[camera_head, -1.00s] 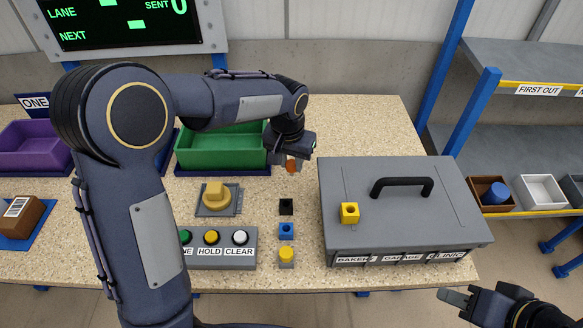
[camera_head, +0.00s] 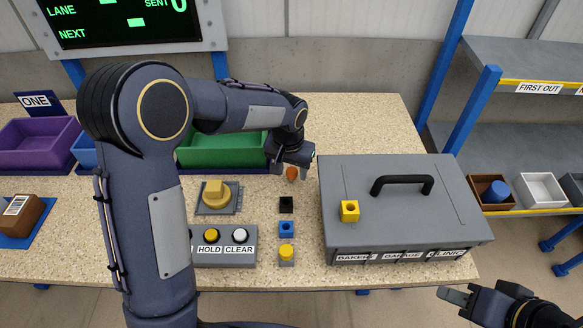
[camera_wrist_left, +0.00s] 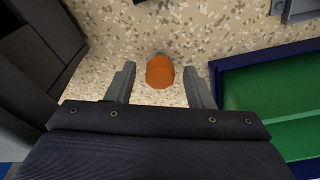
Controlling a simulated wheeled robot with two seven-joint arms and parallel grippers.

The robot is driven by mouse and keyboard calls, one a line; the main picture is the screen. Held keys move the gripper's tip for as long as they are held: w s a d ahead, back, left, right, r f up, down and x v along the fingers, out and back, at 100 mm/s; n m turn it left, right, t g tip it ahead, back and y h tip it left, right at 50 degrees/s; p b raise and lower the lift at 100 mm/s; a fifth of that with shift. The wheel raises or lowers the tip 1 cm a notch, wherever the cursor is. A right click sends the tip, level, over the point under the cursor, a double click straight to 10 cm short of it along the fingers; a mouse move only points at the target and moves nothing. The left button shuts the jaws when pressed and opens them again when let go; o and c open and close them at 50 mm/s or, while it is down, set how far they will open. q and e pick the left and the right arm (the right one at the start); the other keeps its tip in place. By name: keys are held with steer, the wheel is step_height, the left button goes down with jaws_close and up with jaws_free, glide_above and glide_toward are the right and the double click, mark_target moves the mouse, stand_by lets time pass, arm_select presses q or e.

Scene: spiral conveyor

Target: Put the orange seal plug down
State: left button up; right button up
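The orange seal plug (camera_head: 292,174) stands on the speckled table, between the green bin and the grey case. In the left wrist view the plug (camera_wrist_left: 160,72) lies between the two fingers, with a gap on each side. My left gripper (camera_wrist_left: 160,85) is open around it, touching neither side as far as I can see. In the head view this gripper (camera_head: 291,164) is just above and behind the plug, its fingers mostly hidden. My right gripper (camera_head: 453,296) is at the lower right, away from the table; its finger opening is unclear.
A black block (camera_head: 286,205), a blue block (camera_head: 286,229) and a yellow one (camera_head: 286,254) line up in front of the plug. The grey case (camera_head: 455,205) is close on the right, the green bin (camera_head: 222,150) on the left. A button box (camera_head: 225,252) stands nearer.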

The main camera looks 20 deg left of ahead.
arm_select(q)
step_height(320, 180, up, 12)
steer(key=s, duration=0.2)
steer(key=s+a+r+n+t+h, duration=0.1)
steer(key=s+a, duration=0.2)
steer(key=s, duration=0.3)
steer(key=s+a+r+h, duration=0.1)
steer(key=s+a+h, duration=0.1)
steer(key=s+a, duration=0.3)
steer(key=s+d+f+n+t, duration=0.2)
steer(key=s+f, duration=0.2)
steer(key=s, duration=1)
steer(key=shift+s+t+h, duration=0.3)
steer(key=shift+s+t, duration=0.05)
steer(key=shift+t, duration=0.05)
